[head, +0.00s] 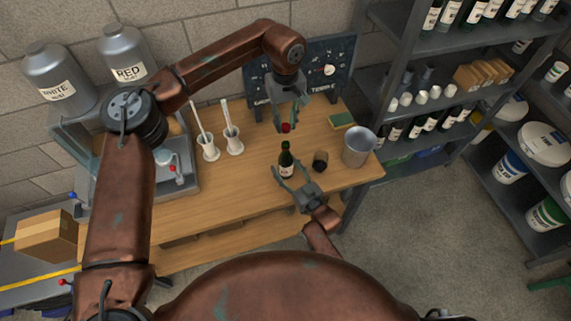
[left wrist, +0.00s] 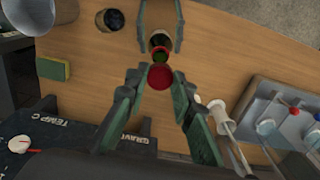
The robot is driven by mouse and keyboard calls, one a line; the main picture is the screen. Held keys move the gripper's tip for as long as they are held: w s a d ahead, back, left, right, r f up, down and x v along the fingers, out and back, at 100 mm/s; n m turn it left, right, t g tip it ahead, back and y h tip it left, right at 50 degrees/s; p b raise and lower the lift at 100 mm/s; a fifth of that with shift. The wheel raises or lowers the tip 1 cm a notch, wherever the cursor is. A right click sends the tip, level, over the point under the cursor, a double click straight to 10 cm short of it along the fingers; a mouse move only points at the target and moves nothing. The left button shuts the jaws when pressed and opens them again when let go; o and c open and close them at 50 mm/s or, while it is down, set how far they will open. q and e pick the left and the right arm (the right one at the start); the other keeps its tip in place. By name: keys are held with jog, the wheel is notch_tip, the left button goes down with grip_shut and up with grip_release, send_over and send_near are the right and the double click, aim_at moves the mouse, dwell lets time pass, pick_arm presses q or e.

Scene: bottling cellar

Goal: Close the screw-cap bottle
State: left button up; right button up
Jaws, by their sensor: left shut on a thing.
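The dark green bottle (head: 286,163) stands upright on the wooden bench, its neck top bare in the head view. My left gripper (head: 287,121) points down above it, shut on the red screw cap (head: 286,128). A gap shows between cap and neck. In the left wrist view the cap (left wrist: 160,77) sits between the left fingertips, with the bottle (left wrist: 160,43) just beyond it and partly covered. My right gripper (head: 287,171) is low at the bottle, one finger on each side; whether the fingers press on the glass I cannot tell.
A small dark cup (head: 320,161) and a grey metal bucket (head: 359,147) stand right of the bottle. A green-yellow sponge (head: 341,120) lies behind. Two white holders (head: 209,150) (head: 233,142) with upright tools stand left. A dark board (head: 335,68) stands at the back.

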grip_shut()
pick_arm(q)
jog(key=shift+f, duration=2.5)
jog(key=shift+f, duration=0.1)
jog(key=shift+f, duration=0.8)
jog(key=shift+f, duration=0.55)
